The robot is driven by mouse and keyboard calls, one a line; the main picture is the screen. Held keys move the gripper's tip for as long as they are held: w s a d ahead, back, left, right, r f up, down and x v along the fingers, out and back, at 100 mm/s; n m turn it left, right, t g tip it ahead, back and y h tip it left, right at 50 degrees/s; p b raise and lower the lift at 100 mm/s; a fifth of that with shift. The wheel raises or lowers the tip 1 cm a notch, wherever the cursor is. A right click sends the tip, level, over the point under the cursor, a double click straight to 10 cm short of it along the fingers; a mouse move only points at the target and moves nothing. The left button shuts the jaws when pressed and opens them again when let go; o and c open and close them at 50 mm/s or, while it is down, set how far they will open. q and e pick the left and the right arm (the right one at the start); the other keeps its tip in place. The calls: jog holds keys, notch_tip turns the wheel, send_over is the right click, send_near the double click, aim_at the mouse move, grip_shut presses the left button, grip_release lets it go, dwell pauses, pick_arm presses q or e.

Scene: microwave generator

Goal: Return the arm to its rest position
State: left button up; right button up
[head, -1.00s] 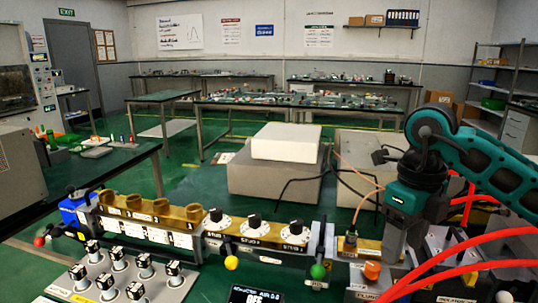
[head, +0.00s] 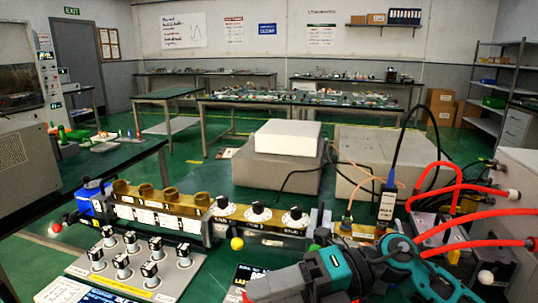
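My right arm, teal and dark grey, comes in low at the right. Its grey end, my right gripper (head: 270,288), lies at the bottom edge in front of the bench and points left. Its fingers are not clear, so I cannot tell if it is open or shut. My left gripper is not in view. The brass waveguide bench (head: 190,206) runs across the front with several dials. At its right end stands an upright labelled grey block (head: 386,205) with a blue-tipped cable on top.
A panel of several black-and-white knobs (head: 131,262) lies at the front left. A dark display (head: 250,272) is partly behind my gripper. Red-orange hoses (head: 480,218) loop at the right. A white box (head: 288,137) stands on a grey box behind the bench.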

jog(key=w+d+f+m+t+h, duration=0.2)
jog(key=w+d+f+m+t, duration=0.15)
jog(key=m+t, duration=0.9)
jog(key=w+d+f+m+t+h, duration=0.25)
jog(key=d+f+m+t, duration=0.25)
jog(key=m+t, duration=0.75)
pick_arm(q)
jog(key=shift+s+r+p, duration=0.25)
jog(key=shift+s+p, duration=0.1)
jog(key=shift+p, duration=0.05)
pick_arm(e)
jog(key=s+d+f+m+g+h, duration=0.4)
jog(key=s+f+m+g, duration=0.1)
jog(key=f, duration=0.5)
jog(key=s+d+f+m+g+h, duration=0.5)
jog(key=s+f+m, duration=0.3)
jog(key=f, duration=0.2)
jog(key=shift+s+f+m+g, duration=0.25)
jog(key=shift+f+m+g, duration=0.05)
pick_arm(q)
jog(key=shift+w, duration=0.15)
